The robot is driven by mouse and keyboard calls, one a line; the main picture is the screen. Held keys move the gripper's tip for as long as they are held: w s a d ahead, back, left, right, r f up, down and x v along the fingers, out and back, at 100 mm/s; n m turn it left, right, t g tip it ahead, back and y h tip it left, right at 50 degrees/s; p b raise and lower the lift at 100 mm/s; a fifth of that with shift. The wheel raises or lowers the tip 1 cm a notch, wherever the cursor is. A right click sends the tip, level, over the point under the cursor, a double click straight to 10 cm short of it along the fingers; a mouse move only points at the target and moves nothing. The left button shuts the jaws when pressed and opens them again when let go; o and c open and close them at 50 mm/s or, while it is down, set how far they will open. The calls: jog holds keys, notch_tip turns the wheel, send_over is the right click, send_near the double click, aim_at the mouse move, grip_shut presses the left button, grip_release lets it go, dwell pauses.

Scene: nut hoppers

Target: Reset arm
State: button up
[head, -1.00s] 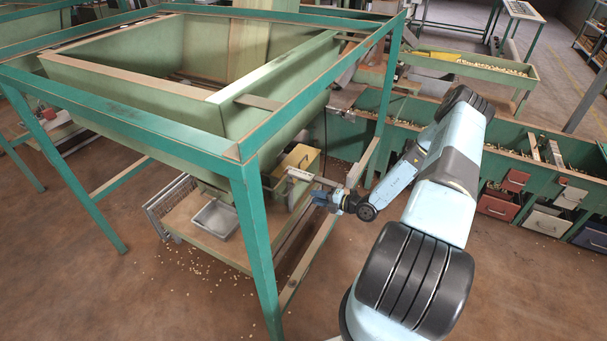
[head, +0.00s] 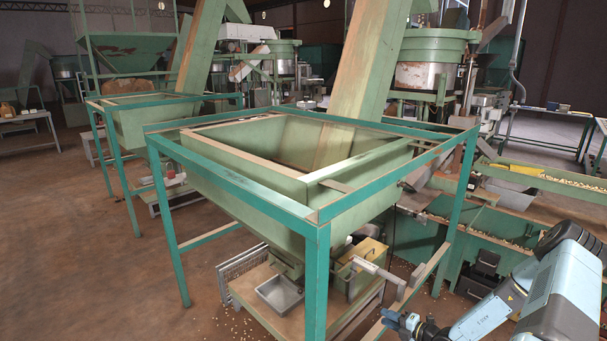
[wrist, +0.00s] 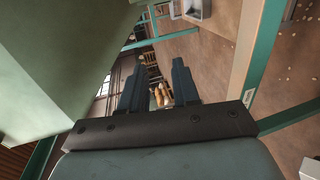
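My pale blue arm shows at the lower right of the head view. My gripper (head: 400,324) is small there, low in front of the green hopper (head: 245,205) and its teal frame (head: 318,275). In the wrist view my gripper (wrist: 160,80) has two dark fingers standing apart. Nothing is clearly held; small tan shapes show in the gap, and I cannot tell how far off they are.
A yellow box (head: 368,258) and a metal tray (head: 280,294) are under the hopper. In the wrist view, a green hopper wall (wrist: 60,60) is close on the left and a teal leg (wrist: 265,60) on the right. Open floor lies left.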

jog(key=s+a+r+n+g+h, duration=0.1)
jog(key=s+a+r+n+g, duration=0.2)
jog(key=r+n, duration=0.75)
jog(key=s+a+r+n+g, duration=0.2)
jog(key=r+n+g, duration=0.35)
jog(key=r, duration=0.75)
jog(key=s+a+r+n+g+h, duration=0.1)
jog(key=s+a+r+n+g, duration=0.15)
jog(key=r+n, duration=0.85)
jog(key=s+r+n+t+h, duration=0.5)
jog(key=s+r+n+h, duration=0.3)
jog(key=s+r+n, duration=1)
jog(key=shift+s+d+r+t+h, duration=0.45)
jog(key=shift+s+r, duration=2.8)
jog(key=shift+s, duration=0.65)
jog(key=shift+s, duration=0.1)
